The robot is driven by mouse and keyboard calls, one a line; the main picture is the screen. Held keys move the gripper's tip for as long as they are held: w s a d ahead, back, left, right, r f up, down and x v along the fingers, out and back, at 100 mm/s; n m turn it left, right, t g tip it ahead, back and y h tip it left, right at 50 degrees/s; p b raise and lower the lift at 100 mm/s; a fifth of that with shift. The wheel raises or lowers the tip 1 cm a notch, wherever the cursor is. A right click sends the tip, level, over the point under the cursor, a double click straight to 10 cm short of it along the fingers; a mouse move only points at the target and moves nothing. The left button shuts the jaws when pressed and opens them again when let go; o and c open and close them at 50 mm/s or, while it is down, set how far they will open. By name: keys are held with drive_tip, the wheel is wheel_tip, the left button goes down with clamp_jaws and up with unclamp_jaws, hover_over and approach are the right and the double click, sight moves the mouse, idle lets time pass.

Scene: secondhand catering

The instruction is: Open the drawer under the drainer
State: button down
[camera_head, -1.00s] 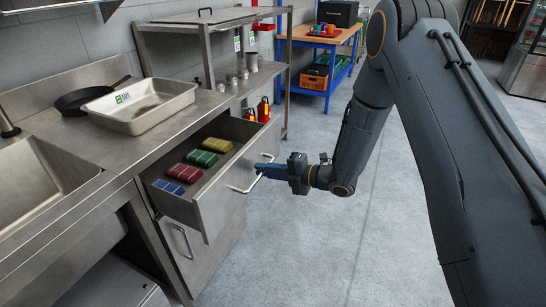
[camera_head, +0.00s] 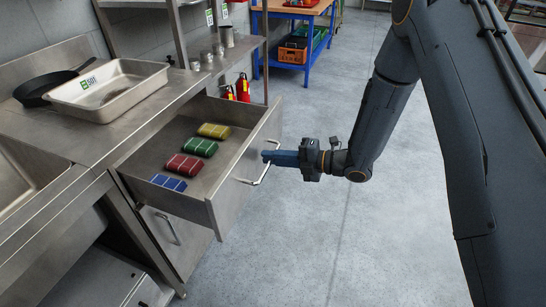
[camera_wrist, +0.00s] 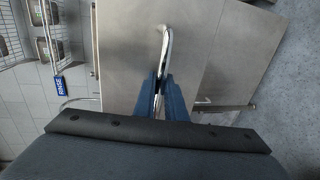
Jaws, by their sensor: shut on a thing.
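The steel drawer (camera_head: 243,191) under the counter stands well open, pulled out toward the right. Inside it lie a blue, a red, a green and a yellow packet or cloth in a row. My gripper (camera_head: 268,157) is shut on the bar handle (camera_head: 252,182) of the drawer front. In the wrist view the blue fingers (camera_wrist: 161,98) close around the handle (camera_wrist: 166,45). A steel tray (camera_head: 108,90) with a green label sits on the drainer (camera_head: 80,135) above the drawer.
A black pan (camera_head: 50,84) lies beside the tray. A cupboard door with its own handle (camera_head: 168,228) is below the drawer. A blue-framed workbench (camera_head: 292,12) stands at the back. The grey floor (camera_head: 330,240) to the right is clear.

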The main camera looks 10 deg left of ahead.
drive_tip(key=c, duration=2.1)
unclamp_jaws()
drive_tip(key=shift+s, duration=0.1)
drive_tip(key=shift+b+v, duration=0.6)
drive_tip(key=shift+v, duration=3.3)
drive_tip(key=w+d+r+m+t+h, duration=0.1)
drive_tip(key=w+d+m+t+h, duration=0.3)
drive_tip(key=w+d+m+h, duration=0.25)
drive_tip(key=d+r+m+h, duration=0.3)
drive_tip(key=d+m+h, duration=0.3)
drive_tip(key=d+m, duration=0.45)
drive_tip(key=s+d+r+m+g+h, duration=0.25)
drive_tip(key=s+d+m, duration=0.55)
drive_tip(key=s, duration=0.4)
drive_tip(key=s+r+m+g, duration=0.1)
drive_tip(key=s+m, duration=0.2)
drive_tip(key=s, duration=0.2)
drive_tip(key=s+a+r+m+g, duration=0.1)
drive_tip(key=s+m+g, duration=0.1)
drive_tip(key=s, duration=0.3)
drive_tip(key=s+a+r+m+g+p, duration=0.1)
drive_tip(key=s+m, duration=0.3)
drive_tip(key=s, duration=0.1)
drive_tip(key=shift+a, duration=0.1)
